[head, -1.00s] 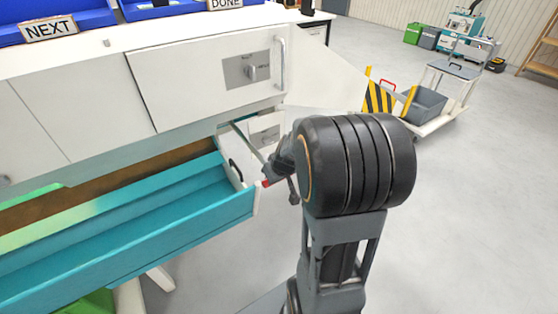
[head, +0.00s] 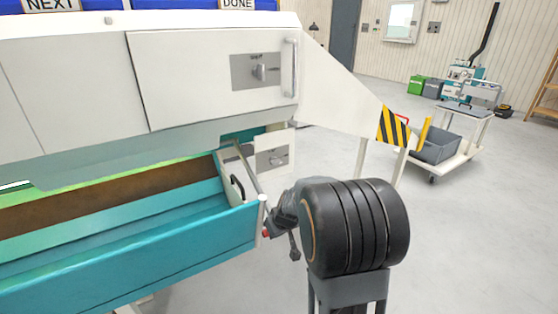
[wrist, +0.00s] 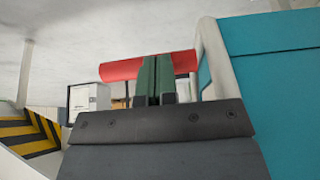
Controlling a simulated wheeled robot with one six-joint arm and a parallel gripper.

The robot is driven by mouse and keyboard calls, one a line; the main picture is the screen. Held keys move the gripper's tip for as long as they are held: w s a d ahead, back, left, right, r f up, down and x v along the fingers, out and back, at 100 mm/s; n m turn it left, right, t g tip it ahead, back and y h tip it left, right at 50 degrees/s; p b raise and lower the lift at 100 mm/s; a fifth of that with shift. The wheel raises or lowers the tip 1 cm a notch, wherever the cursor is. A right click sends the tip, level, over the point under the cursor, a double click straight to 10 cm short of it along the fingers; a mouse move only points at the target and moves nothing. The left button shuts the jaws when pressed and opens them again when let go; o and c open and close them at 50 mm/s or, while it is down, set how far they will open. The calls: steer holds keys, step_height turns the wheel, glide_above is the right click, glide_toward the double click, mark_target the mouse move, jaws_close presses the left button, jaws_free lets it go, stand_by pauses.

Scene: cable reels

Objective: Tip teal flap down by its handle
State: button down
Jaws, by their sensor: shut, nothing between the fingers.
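The teal flap (head: 130,262) is the long front panel of an open trough at the lower left of the head view. It also shows at the right of the wrist view (wrist: 275,75). A red bar (wrist: 125,69), which looks like its handle, lies crosswise behind my fingertips in the wrist view. Only its small red end (head: 266,234) shows in the head view. My gripper (wrist: 153,82) is shut and empty, its green-padded fingers together in front of the bar. Whether they touch it I cannot tell. My arm hides most of the gripper in the head view.
A white cabinet door (head: 215,80) with a long handle is above the trough. A black handle (head: 237,188) sits on the trough's end wall. A striped yellow-black plate (head: 393,127) and a cart with a grey bin (head: 437,142) stand to the right. Open floor lies at the right.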

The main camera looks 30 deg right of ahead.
steer(key=shift+s+b+x, duration=0.2)
steer(key=shift+b+x, duration=0.85)
steer(key=shift+x, duration=0.65)
steer(key=shift+f, duration=0.15)
steer(key=shift+a, duration=0.1)
steer(key=s+r+p, duration=0.5)
steer(key=s+r, duration=0.4)
steer(key=s, duration=0.2)
steer(key=s+a+r+p, duration=0.2)
steer(key=a+r+p, duration=0.2)
steer(key=r+p, duration=0.7)
steer(key=s+a+r+g+p, duration=0.1)
steer(key=a+r+p, duration=0.3)
steer(key=r+p, duration=0.7)
steer(key=s+a+r+p, duration=0.4)
steer(key=r+p, duration=0.7)
steer(key=r, duration=0.6)
steer(key=shift+a+g, duration=0.25)
steer(key=shift+g, duration=0.05)
